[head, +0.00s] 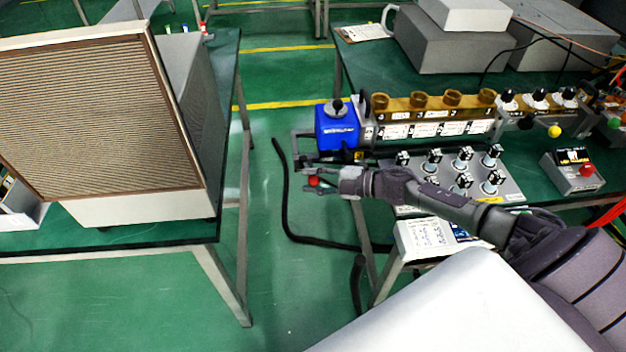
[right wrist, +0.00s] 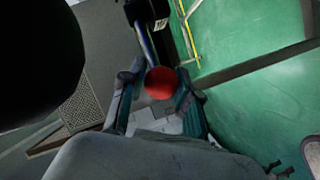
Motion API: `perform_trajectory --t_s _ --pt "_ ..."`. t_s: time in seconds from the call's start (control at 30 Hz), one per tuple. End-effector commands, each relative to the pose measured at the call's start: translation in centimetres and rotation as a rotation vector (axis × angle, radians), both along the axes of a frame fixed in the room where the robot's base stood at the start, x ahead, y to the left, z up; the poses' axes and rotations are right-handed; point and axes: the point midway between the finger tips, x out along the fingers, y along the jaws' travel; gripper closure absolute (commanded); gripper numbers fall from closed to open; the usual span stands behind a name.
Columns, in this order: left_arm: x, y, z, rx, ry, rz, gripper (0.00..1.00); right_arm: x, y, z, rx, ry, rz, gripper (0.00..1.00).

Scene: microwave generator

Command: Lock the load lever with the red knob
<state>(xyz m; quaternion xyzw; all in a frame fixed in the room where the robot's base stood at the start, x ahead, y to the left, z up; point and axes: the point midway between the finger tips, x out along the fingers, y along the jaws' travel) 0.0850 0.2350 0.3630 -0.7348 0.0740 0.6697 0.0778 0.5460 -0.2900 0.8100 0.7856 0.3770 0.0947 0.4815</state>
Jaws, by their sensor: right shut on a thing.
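The red knob (head: 314,181) shows between the fingers of my right gripper (head: 318,178), beside the blue box (head: 337,130) at the left end of the equipment bench. In the right wrist view the knob (right wrist: 160,83) is a red ball between the two fingers (right wrist: 156,95) of my right gripper, which is shut on it. A thin metal rod, seemingly the load lever (right wrist: 147,42), runs from the knob to a dark part above. In the head view the lever is mostly hidden by the gripper. My left gripper is in neither view.
A control panel with several black-topped knobs (head: 462,180) lies under and behind my right arm. A small box with a red button (head: 586,170) stands at the right. A large louvred cabinet (head: 100,115) stands on the left table. A black cable (head: 285,200) lies on the floor between.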

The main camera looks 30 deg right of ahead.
Motion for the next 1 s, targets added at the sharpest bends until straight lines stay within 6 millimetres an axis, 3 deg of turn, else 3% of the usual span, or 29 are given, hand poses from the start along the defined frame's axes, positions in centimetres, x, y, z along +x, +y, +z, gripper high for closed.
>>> perform_trajectory --t_s 0.03,0.07,0.2,0.6,1.0 --pt "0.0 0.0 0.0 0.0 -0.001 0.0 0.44 -0.1 0.0 -0.3 0.001 0.008 -0.002 1.0" --pt "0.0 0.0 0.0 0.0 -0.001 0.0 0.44 -0.1 0.0 -0.3 0.001 0.008 -0.002 0.67" --pt "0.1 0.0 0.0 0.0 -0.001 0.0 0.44 -0.1 0.0 -0.2 0.0 0.006 -0.002 0.44" --pt "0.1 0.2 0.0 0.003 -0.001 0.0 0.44 0.0 -0.1 0.6 -0.003 0.001 -0.002 0.43" --pt "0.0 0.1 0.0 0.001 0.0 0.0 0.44 0.0 0.0 7.9 -0.002 -0.002 0.001 0.43"
